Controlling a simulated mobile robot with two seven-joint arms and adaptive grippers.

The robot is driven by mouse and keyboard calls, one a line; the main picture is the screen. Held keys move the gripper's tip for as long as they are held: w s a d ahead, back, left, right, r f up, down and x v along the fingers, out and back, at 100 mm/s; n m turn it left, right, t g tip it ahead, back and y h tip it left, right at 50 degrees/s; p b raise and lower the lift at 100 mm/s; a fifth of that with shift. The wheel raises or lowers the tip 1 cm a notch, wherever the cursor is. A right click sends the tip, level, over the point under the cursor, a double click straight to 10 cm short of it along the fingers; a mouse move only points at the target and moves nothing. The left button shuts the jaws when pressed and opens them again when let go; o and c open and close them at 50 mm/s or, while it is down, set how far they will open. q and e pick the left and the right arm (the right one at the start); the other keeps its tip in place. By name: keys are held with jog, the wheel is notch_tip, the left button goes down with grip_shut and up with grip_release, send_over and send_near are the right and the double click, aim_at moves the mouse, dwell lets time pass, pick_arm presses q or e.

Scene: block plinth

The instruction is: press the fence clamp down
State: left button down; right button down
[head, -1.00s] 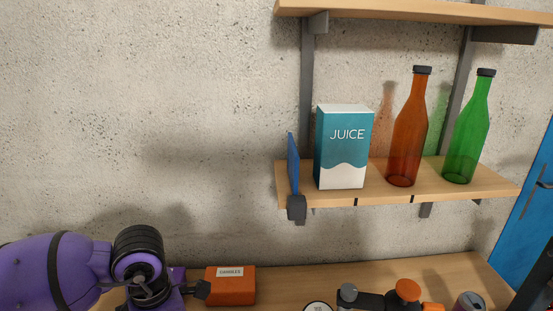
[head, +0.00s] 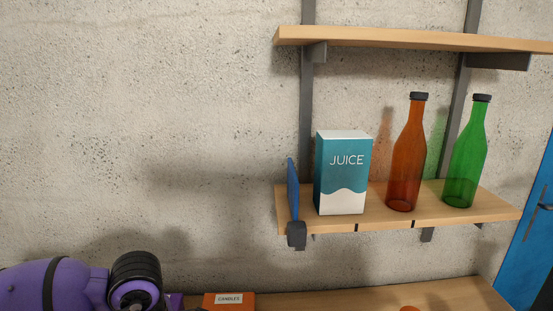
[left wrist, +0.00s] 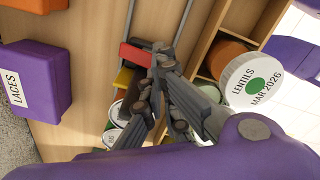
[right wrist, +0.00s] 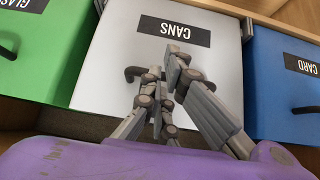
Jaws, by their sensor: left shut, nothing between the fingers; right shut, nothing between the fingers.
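A blue fence plate (head: 293,186) stands upright at the left end of the lower wall shelf (head: 385,223). Its dark grey clamp (head: 296,234) sits at the shelf's front edge below it. Whether the clamp is pressed down is too small to tell. My left gripper (left wrist: 155,75) shows in the left wrist view, shut and empty, over a wooden surface with boxes and cans. In the head view only my left arm shows, low at the left, well away from the clamp. My right gripper (right wrist: 164,72) is shut and empty in front of a bin labelled CANS (right wrist: 215,72).
A juice carton (head: 342,175), a brown bottle (head: 407,155) and a green bottle (head: 465,155) stand on the shelf right of the fence. An upper shelf (head: 400,38) hangs above. A candles box (head: 229,301) is below. The wall left of the fence is clear.

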jog(key=shift+a, duration=0.15)
pick_arm(q)
jog(key=shift+f, duration=0.15)
jog(key=shift+f+b, duration=0.3)
jog(key=shift+f, duration=0.3)
pick_arm(e)
jog(key=shift+s+d+f, duration=0.3)
jog(key=shift+s+f, duration=0.1)
jog(key=shift+f, duration=0.1)
pick_arm(q)
jog(key=shift+f, duration=0.4)
pick_arm(e)
jog(key=shift+s+a+f, duration=0.2)
jog(key=shift+a+f, duration=0.1)
pick_arm(q)
jog(key=shift+f+b, duration=0.3)
jog(key=shift+b, duration=0.05)
pick_arm(e)
jog(key=shift+s+d+f+g, duration=0.2)
jog(key=shift+s+f+g, duration=0.05)
jog(key=shift+f+g, duration=0.05)
pick_arm(q)
jog(key=shift+r, duration=0.1)
pick_arm(e)
jog(key=shift+r, duration=0.1)
